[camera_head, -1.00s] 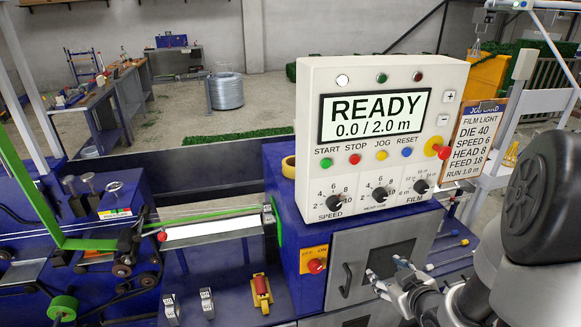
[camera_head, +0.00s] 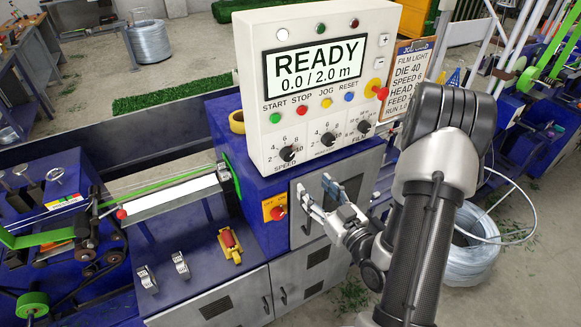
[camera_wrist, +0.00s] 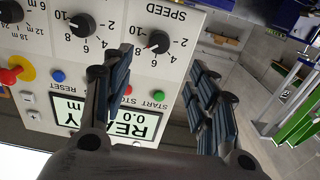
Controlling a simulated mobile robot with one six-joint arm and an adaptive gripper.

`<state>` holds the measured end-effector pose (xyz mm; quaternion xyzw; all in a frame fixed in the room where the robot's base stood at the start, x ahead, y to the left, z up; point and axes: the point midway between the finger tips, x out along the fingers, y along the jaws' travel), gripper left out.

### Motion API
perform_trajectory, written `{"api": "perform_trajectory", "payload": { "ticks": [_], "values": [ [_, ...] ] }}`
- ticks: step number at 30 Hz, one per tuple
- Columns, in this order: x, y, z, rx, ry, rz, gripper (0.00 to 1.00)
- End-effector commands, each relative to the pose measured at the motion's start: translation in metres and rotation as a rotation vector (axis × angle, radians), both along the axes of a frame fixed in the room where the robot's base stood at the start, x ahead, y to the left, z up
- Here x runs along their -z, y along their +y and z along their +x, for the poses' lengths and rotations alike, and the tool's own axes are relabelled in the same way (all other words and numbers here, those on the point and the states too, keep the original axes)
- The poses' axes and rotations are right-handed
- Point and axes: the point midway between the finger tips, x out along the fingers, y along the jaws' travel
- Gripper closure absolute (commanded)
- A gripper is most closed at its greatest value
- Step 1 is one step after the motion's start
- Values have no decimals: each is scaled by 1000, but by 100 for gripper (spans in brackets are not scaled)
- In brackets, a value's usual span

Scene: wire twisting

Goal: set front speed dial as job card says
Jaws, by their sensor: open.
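The front speed dial (camera_head: 287,153) is a black knob at the lower left of the white control panel (camera_head: 385,25). It also shows upside down in the wrist view (camera_wrist: 158,41), its red mark towards the 8–10 side; the exact setting is hard to read. My gripper (camera_head: 314,187) is open and empty, below the dials in front of the grey cabinet door. In the wrist view my gripper's fingers (camera_wrist: 160,80) are spread, with the speed dial beyond the gap, not touched.
The head speed dial (camera_head: 328,139) and film dial (camera_head: 364,126) sit right of the speed dial. Coloured buttons (camera_head: 325,103) line the panel under the READY screen (camera_head: 313,65). A red knob on an orange plate (camera_head: 277,212) is left of my gripper.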

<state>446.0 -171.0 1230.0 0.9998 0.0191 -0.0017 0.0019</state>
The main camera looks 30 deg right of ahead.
Motion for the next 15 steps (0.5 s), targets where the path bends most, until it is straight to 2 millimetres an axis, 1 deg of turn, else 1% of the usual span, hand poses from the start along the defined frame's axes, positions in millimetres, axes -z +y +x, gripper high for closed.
{"api": "perform_trajectory", "payload": {
  "ticks": [1,8,11,15],
  "values": [
    [5,0,4,-1,-3,-6,46],
    [3,2,18,1,-7,-2,46],
    [-2,4,42,-3,-5,0,46],
    [-3,5,72,-2,-4,2,46]
  ]
}}
